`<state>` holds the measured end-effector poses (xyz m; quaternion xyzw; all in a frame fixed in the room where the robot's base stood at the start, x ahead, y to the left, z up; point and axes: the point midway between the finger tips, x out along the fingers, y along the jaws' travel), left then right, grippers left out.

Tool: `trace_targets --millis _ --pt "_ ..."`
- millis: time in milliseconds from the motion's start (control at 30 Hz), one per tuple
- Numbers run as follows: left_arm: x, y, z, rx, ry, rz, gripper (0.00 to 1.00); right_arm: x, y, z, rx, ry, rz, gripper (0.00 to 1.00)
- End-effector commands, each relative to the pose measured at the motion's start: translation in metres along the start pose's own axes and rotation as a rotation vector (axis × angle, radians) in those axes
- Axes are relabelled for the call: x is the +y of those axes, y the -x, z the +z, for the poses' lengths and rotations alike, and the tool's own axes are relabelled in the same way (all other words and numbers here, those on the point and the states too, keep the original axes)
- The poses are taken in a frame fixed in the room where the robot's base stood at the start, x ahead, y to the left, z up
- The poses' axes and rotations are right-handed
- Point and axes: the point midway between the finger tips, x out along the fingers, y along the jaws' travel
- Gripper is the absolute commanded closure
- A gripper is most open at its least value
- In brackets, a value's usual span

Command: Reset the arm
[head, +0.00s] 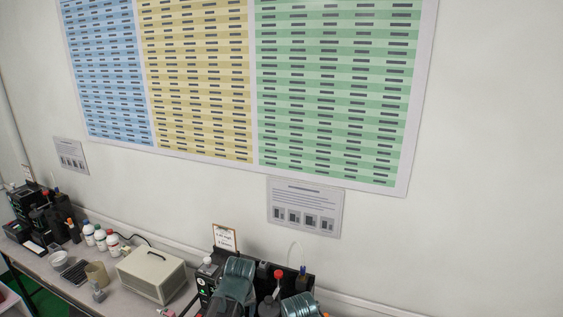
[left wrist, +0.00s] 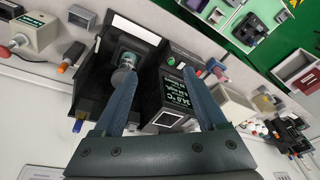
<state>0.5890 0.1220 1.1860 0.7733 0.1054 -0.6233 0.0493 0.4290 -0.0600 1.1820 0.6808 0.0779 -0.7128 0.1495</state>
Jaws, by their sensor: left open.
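My left gripper (left wrist: 143,56) shows in the left wrist view with its two blue-grey fingers spread apart and nothing held between them. Past the fingers is a black tester (left wrist: 92,92) with a round grey knob, which shows between the fingers. Beside it is a display unit (left wrist: 178,92) with a lit screen that reads about 34.0 °C, partly covered by the right-hand finger. I cannot tell whether the fingers touch either one. In the head view, teal rounded parts at the bottom edge look like my own arm links; no fingertips can be made out there. My right gripper is not seen.
In the head view, a bench (head: 118,300) along the wall carries a beige box (head: 152,274), white bottles (head: 100,240) and black devices (head: 28,205). A clipboard (head: 225,237) stands behind the black equipment (head: 206,285). A large coloured chart (head: 330,90) hangs on the wall.

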Motion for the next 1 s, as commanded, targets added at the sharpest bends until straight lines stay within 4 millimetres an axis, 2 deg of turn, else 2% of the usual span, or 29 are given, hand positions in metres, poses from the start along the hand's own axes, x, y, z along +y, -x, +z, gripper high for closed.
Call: trace_targets --millis 33,100,400,467,767,867,1000 --pt "-0.012 0.001 0.013 -0.017 -0.018 0.004 0.26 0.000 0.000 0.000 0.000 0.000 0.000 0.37" --pt "-0.025 0.003 0.027 -0.043 -0.052 0.015 0.26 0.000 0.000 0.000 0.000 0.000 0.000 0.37" --pt "-0.072 0.011 0.093 -0.144 -0.213 0.088 0.26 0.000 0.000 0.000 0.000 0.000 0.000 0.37" --pt "-0.063 -0.003 0.094 -0.149 -0.237 0.087 0.26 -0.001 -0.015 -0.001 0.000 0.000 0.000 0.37" --pt "-0.035 -0.042 0.120 -0.171 -0.317 0.070 0.26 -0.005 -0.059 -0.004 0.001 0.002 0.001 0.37" --pt "-0.023 -0.059 0.132 -0.181 -0.352 0.062 0.26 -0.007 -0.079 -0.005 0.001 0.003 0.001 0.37" --pt "-0.003 -0.091 0.155 -0.197 -0.417 0.048 0.26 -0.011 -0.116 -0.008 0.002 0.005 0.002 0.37"
